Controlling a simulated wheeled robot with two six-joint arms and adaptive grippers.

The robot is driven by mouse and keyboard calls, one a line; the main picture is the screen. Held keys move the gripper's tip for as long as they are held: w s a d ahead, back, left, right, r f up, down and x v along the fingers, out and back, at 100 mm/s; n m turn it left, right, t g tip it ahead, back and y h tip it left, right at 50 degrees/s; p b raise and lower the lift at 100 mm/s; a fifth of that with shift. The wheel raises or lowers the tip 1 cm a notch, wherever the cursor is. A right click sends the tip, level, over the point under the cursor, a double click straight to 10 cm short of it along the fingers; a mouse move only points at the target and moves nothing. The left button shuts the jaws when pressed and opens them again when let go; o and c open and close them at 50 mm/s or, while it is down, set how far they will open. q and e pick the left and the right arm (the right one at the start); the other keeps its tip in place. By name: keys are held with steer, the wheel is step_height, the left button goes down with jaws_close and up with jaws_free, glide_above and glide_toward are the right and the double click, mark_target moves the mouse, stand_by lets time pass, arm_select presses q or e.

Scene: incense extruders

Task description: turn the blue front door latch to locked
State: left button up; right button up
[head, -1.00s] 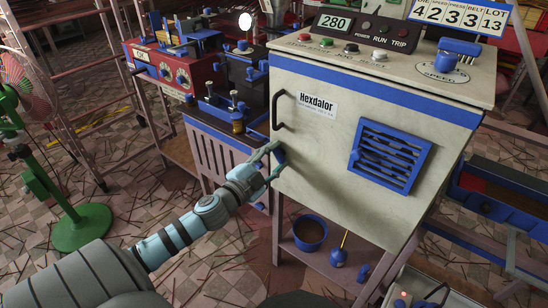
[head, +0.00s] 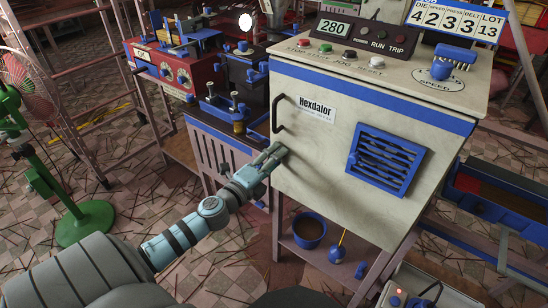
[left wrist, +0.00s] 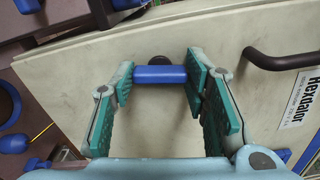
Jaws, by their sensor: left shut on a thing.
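The machine's pale front door (head: 330,175) is closed against the cabinet. The blue front door latch (left wrist: 160,74) is a short bar in front of a dark round pivot. In the left wrist view the bar spans between the two finger pads, roughly parallel to the dark door handle (left wrist: 283,60). My left gripper (head: 276,152) is at the door's left edge, below the handle, and is shut on the latch; it also shows in the left wrist view (left wrist: 160,85). In the head view its fingers hide the latch. My right gripper is not in view.
A blue louvred vent (head: 386,158) stands out on the door to the right. A blue-topped bench (head: 228,120) with small fittings is close on the left. A blue bucket (head: 308,230) stands on the shelf below. A green-based fan (head: 82,222) is at far left.

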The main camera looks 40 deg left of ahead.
arm_select(q)
steer(key=shift+m, duration=0.8)
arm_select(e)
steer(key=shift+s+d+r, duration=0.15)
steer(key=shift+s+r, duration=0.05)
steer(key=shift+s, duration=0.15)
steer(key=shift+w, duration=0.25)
arm_select(q)
steer(key=o, duration=1.1)
steer(key=shift+o, duration=0.2)
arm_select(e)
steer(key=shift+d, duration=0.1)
arm_select(q)
steer(key=shift+s, duration=0.15)
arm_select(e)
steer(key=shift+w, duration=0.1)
